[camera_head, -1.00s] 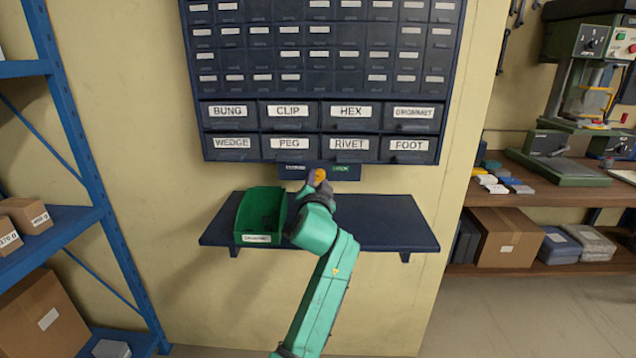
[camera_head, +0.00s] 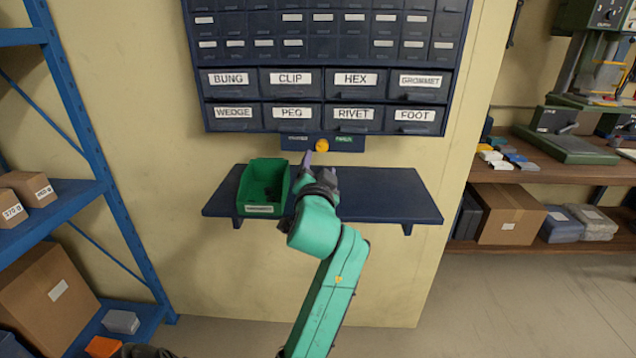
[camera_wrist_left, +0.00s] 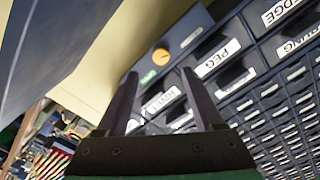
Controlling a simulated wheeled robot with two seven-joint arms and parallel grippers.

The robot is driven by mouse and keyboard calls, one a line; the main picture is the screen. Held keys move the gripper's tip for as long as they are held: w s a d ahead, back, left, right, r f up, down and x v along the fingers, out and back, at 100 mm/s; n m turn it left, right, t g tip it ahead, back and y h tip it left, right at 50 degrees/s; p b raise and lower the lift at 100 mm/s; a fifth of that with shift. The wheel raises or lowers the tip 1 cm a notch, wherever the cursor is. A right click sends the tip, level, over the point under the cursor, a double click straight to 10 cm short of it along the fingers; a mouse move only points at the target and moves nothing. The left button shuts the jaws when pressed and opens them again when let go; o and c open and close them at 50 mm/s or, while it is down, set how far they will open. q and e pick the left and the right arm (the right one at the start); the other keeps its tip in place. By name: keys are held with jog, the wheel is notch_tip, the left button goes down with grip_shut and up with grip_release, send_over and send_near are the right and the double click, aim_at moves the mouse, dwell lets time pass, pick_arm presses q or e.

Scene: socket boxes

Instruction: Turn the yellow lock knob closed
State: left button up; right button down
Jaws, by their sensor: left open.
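The yellow lock knob (camera_head: 322,145) is round and sits on a dark plate (camera_head: 290,142) under the drawer cabinet, between a pale label and a green label (camera_head: 343,140). In the left wrist view the knob (camera_wrist_left: 160,56) is unobstructed, beyond the fingertips. A small mark shows on its face, but its exact setting is too small to tell. My left gripper (camera_head: 312,166) is just below and left of the knob, apart from it. In the left wrist view its two fingers (camera_wrist_left: 158,76) are spread with nothing between them.
The drawer cabinet (camera_head: 322,99) with labelled drawers is above the knob. A dark shelf (camera_head: 390,196) with a green bin (camera_head: 263,183) lies below, close to my gripper and arm. A blue rack (camera_head: 95,165) stands left and a wooden workbench (camera_head: 500,176) right.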

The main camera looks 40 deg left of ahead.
pick_arm(q)
jog(key=v, duration=0.6)
jog(key=shift+s+b, duration=0.15)
jog(key=shift+b, duration=0.2)
jog(key=shift+d, duration=0.1)
jog(key=s+d+f+g+h, duration=0.2)
jog(key=d+f+h, duration=0.1)
jog(key=f, duration=0.6)
jog(key=s+d+f+m+g+h, duration=0.1)
jog(key=s+d+f+g+h, duration=0.15)
jog(key=f, duration=0.65)
jog(key=s+d+f+g+h, duration=0.2)
jog(key=f+g+h, duration=0.1)
jog(key=f, duration=0.6)
jog(key=s+d+f+g+h, duration=0.3)
jog(key=s+d+f+g, duration=0.15)
jog(key=s+f, duration=0.4)
jog(key=s+a+f+p+x, duration=0.1)
jog(key=s+x, duration=0.2)
jog(key=x, duration=1)
jog(key=s+a+f+m+g+p, duration=0.1)
jog(key=s+a+f+p, duration=0.1)
jog(key=s+f, duration=1.7)
jog(key=shift+a+f+y, duration=0.3)
jog(key=shift+f+y, duration=0.05)
jog(key=shift+f, duration=0.25)
